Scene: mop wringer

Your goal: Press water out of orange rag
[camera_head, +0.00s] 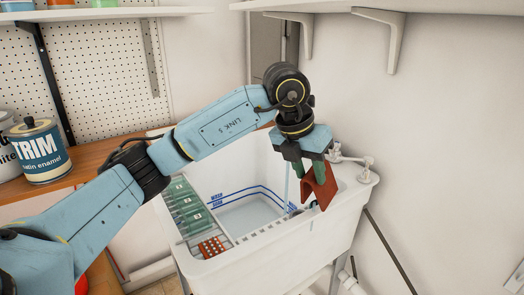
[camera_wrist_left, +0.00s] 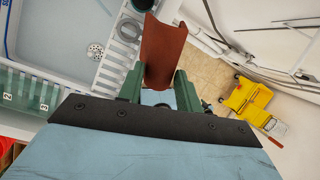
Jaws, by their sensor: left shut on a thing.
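The orange rag (camera_head: 322,188), a reddish-brown folded sheet, hangs from my left gripper (camera_head: 311,172) near the right rim of the white sink (camera_head: 330,232). My left gripper is shut on it. In the left wrist view the rag (camera_wrist_left: 163,50) sits between the green fingers of the left gripper (camera_wrist_left: 160,90) and extends up past the sink's edge. The faucet (camera_head: 350,160) is just behind the gripper. A thin pale blue vertical streak (camera_head: 287,180) shows beside the gripper; I cannot tell whether it is water. My right gripper is out of view.
The basin (camera_head: 245,215) has blue marking lines. A yellow object (camera_wrist_left: 247,98) stands on the floor. A paint can (camera_head: 40,150) stands on the wooden counter.

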